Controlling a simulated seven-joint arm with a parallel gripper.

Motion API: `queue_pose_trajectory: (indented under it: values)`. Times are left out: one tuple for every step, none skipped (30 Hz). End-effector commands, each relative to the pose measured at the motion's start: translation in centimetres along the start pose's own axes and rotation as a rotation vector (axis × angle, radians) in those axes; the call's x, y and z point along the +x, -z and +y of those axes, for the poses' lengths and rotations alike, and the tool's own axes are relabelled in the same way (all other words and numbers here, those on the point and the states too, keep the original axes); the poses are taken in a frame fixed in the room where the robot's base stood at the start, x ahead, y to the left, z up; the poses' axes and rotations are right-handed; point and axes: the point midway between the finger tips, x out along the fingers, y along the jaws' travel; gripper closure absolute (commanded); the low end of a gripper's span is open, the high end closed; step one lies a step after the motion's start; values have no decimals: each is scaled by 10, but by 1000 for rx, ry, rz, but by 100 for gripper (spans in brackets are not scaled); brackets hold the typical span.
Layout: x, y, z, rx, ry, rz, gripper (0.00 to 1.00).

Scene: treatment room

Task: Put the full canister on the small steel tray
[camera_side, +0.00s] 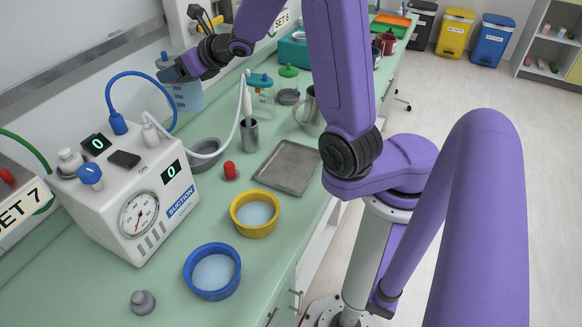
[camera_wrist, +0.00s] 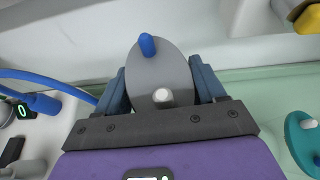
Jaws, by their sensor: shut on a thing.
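My gripper (camera_side: 178,72) is shut on a clear canister (camera_side: 187,97) with bluish contents and printed marks, at the back of the counter near the wall. In the wrist view, the canister's grey lid (camera_wrist: 160,68), with a blue port and a white port, sits between the two fingers. I cannot tell whether the canister's base touches the counter. The small steel tray (camera_side: 288,166) lies flat and empty near the counter's front edge, right of and nearer than my gripper.
The suction unit (camera_side: 130,190) with its hoses stands left. A steel cup (camera_side: 249,134) with a white wand, a red-topped piece (camera_side: 230,171) and a steel jug (camera_side: 312,112) stand around the tray. Lidded jars (camera_side: 288,85) stand behind.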

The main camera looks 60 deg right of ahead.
Motion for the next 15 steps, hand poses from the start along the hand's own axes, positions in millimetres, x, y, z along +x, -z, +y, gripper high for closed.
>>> queue_pose_trajectory:
  values:
    - [-4,-2,-2,-5,-6,-8,69]
    - [-5,-3,-3,-11,-14,-10,69]
    - [-6,-5,-3,-16,-25,-14,69]
    - [-7,-6,-3,-22,-35,-17,69]
    - [-8,-7,-3,-26,-45,-18,69]
    - [-9,-9,-3,-35,-59,-22,69]
    - [-10,-10,-3,-40,-71,-24,69]
    - [-10,-11,-3,-48,-83,-25,69]
    - [-12,-12,-2,-57,-102,-27,69]
    - [-12,-13,-2,-64,-115,-28,69]
    - [-14,-14,-2,-73,-132,-29,69]
    - [-15,-15,-1,-85,-156,-29,69]
    - [-17,-16,-1,-97,-176,-30,69]
    - [-19,-16,0,-106,-196,-30,69]
    - [-21,-17,1,-123,-229,-29,69]
